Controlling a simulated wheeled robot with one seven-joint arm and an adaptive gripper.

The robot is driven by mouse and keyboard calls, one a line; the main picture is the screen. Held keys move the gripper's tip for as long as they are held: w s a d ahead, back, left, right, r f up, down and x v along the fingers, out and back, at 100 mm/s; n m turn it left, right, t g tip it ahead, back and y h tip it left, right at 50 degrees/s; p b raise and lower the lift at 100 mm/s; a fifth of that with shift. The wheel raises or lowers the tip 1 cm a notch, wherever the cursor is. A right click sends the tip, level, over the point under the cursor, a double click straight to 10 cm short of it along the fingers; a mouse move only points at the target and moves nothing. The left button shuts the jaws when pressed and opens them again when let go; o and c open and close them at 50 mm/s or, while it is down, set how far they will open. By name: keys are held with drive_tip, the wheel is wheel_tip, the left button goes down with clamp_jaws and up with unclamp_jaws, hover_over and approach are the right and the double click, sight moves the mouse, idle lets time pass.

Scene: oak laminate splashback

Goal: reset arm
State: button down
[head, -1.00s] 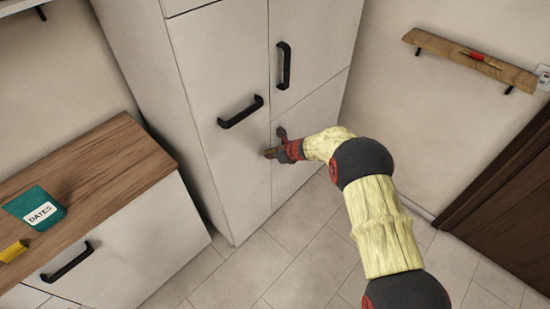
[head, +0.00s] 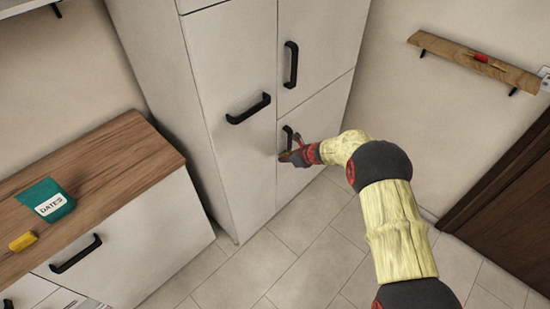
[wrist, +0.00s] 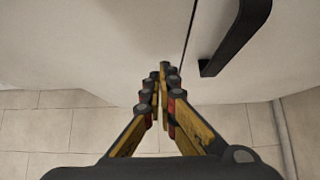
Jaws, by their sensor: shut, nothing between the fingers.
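My gripper (head: 288,156) is at the lower right door (head: 312,119) of the tall white cabinet, close to that door's black handle (head: 287,138). In the wrist view my gripper (wrist: 160,72) has its fingers together with nothing between them. The same black handle (wrist: 238,36) is to the right of the fingertips there, apart from them. The cabinet doors look closed. Whether the fingertips touch the cabinet front cannot be told.
A wooden counter (head: 100,165) at left holds a teal DATES packet (head: 46,200) and a yellow block (head: 23,241). A wooden shelf (head: 440,50) hangs on the right wall near a brown door (head: 510,205). Tiled floor (head: 300,260) is clear.

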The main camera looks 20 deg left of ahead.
drive_tip(key=p+v, duration=0.2)
drive_tip(key=v, duration=0.7)
drive_tip(key=shift+r, duration=0.25)
drive_tip(key=shift+w, duration=0.1)
drive_tip(key=s+d+n+g+h, duration=0.2)
drive_tip(key=s+d+n+g, duration=0.35)
drive_tip(key=s+n, duration=0.75)
drive_tip(key=s+d+r+n+t+h, duration=0.2)
drive_tip(key=s+d+r+n, duration=0.1)
drive_tip(key=s+d+r, duration=0.5)
drive_tip(key=s+d+r+n+t+h, duration=0.2)
drive_tip(key=s+d+r, duration=0.6)
drive_tip(key=d+r, duration=0.6)
drive_tip(key=s+d+r+n+t+h, duration=0.2)
drive_tip(key=s+d+r+n+t, duration=0.2)
drive_tip(key=s+d+r, duration=0.5)
drive_tip(key=d+r, duration=0.2)
drive_tip(key=d, duration=0.3)
